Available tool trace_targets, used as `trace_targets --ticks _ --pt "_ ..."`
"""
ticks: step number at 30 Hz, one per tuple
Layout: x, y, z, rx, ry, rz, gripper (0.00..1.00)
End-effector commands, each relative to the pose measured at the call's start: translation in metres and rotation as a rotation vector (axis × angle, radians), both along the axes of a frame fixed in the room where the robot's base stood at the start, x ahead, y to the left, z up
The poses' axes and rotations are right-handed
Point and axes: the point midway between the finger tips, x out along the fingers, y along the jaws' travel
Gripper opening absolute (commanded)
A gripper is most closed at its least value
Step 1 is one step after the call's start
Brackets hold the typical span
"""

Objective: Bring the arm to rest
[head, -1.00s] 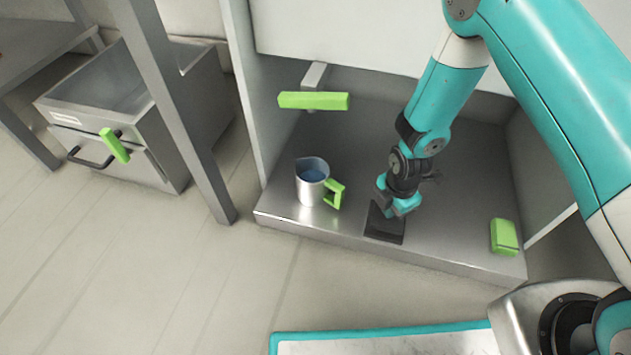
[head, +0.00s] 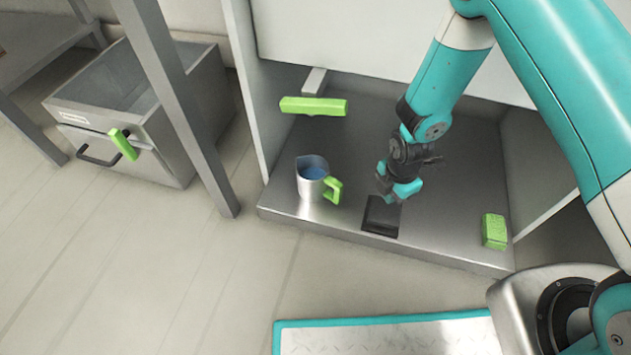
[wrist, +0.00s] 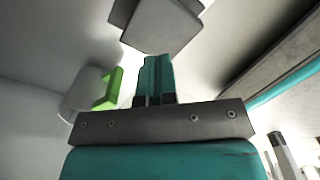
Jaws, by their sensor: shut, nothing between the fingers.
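My gripper (head: 388,197) hangs over the steel counter, just above and behind a small dark square block (head: 381,217). Its teal fingers are shut together with nothing between them, as the wrist view also shows (wrist: 154,78). A steel jug (head: 311,180) with a green handle and bluish liquid inside stands upright to the left of my gripper, apart from it. In the wrist view the jug's green handle (wrist: 108,90) shows at the left, and the dark block (wrist: 160,25) lies beyond the fingertips.
The counter (head: 440,225) has a wall on each side. A green bar handle (head: 313,106) sits at its back left and a green box (head: 494,231) at its right. A grey post (head: 185,110) and a steel basin unit (head: 130,115) stand left. Bare counter lies right of my gripper.

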Motion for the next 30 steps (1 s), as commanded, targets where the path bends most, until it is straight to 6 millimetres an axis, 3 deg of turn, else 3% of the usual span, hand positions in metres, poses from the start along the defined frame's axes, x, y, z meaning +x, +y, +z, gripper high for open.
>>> trace_targets --ticks 12,14,16,20,23,26,30 --pt "0.000 0.000 0.000 0.000 0.000 -0.001 0.00" --pt "0.001 0.001 0.006 0.004 -0.002 -0.012 0.00" --pt "0.004 0.005 0.024 0.016 -0.005 -0.051 0.00" --pt "0.010 0.019 0.096 0.070 -0.008 -0.221 0.00" --pt "0.006 0.031 0.171 0.128 0.007 -0.405 0.00" --pt "-0.008 0.041 0.243 0.181 0.036 -0.589 0.00" --pt "-0.041 0.050 0.337 0.243 0.089 -0.826 0.00"
